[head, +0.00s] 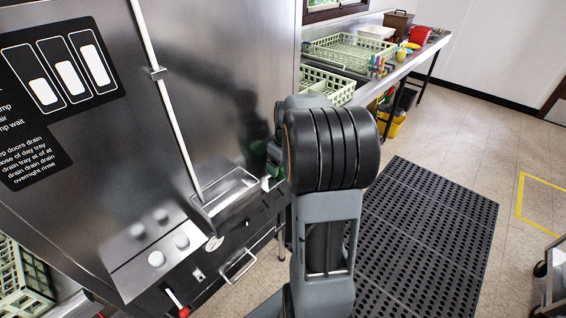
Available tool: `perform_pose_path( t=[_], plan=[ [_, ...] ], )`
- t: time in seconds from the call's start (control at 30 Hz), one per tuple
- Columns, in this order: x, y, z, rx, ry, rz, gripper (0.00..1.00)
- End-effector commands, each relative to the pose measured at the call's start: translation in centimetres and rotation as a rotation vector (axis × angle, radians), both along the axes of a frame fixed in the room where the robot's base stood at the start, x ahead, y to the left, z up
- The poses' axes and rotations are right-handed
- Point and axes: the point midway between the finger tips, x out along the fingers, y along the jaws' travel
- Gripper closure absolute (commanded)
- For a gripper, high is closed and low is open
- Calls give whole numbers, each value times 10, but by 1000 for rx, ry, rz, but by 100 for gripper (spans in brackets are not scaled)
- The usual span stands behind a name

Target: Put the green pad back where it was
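My arm stands in the middle of the head view, and its thick dark joint hides what lies behind it. I cannot make out my gripper; its fingers are not visible. No green pad can be clearly identified. A small green thing (262,169) shows just left of my arm, by the front of the steel dishwasher (215,75). It is partly hidden, and I cannot tell whether it is the pad or whether anything holds it.
A steel counter (407,66) at the back carries pale green dish racks (350,50), a red container (420,34) and small coloured items. A black perforated mat (425,235) lies on the floor at right. A cart (552,285) edges in at lower right.

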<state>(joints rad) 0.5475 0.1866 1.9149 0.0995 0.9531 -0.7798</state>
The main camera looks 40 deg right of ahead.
Motion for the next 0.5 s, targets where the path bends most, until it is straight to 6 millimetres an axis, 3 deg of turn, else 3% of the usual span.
perform_pose_path(
  t=[0.3, 0.5],
  plan=[
    [0, 0, 3, -1, -1, 0, 14],
    [-3, -1, 30, -3, -5, 0, 14]
  ],
)
